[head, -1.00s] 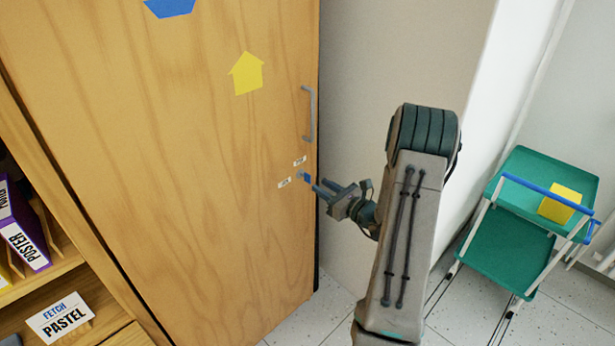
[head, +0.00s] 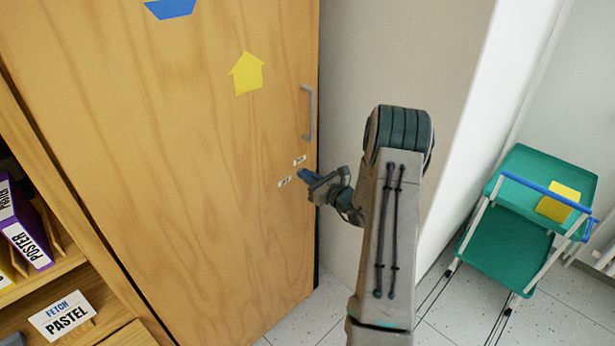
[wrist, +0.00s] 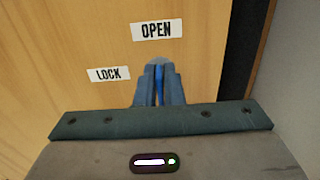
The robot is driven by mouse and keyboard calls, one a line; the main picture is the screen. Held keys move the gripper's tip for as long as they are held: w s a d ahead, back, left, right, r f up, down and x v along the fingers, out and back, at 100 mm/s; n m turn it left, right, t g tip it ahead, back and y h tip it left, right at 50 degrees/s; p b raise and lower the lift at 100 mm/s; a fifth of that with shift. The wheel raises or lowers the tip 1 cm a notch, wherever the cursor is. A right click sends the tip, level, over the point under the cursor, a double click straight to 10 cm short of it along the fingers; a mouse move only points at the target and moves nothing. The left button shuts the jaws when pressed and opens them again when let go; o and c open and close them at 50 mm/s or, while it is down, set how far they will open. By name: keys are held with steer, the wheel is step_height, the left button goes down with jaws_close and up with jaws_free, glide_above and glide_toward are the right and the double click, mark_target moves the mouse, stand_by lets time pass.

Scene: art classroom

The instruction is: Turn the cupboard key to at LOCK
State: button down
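The wooden cupboard door (head: 190,200) carries a small white LOCK label (wrist: 109,74) and a white OPEN label (wrist: 157,30). Both labels also show small in the head view. The key's blue head (wrist: 159,84) shows as a narrow strip between my fingertips, edge-on and roughly upright in the wrist view. My gripper (wrist: 159,88) is at the door, with its two fingers close together on either side of the key and shut on it. The keyhole and key shaft are hidden behind the fingers. In the head view my gripper (head: 306,175) covers most of the key.
A grey door handle (head: 309,113) stands above the lock near the door's right edge. A pale wall (head: 400,60) rises close to the right. A green trolley (head: 510,245) stands further right. Open shelves (head: 50,285) with labelled boxes are at the left.

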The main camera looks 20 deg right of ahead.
steer(key=shift+f+n+b, duration=0.15)
steer(key=shift+n+b, duration=0.15)
steer(key=shift+b, duration=0.4)
steer(key=shift+f+b, duration=0.1)
steer(key=shift+b, duration=0.35)
steer(key=n+b, duration=0.2)
steer(key=b, duration=0.2)
steer(key=shift+f+n, duration=0.15)
steer(key=shift+n, duration=0.25)
steer(key=n+b, duration=0.5)
steer(key=b, duration=0.6)
steer(key=shift+a+n, duration=0.15)
steer(key=shift+n, duration=0.15)
steer(key=n+b, duration=0.8)
steer(key=b, duration=1)
steer(key=shift+s+n, duration=0.1)
steer(key=shift+n, duration=0.2)
steer(key=shift+r+n+b, duration=0.25)
steer(key=shift+n+b, duration=0.05)
steer(key=shift+b, duration=0.1)
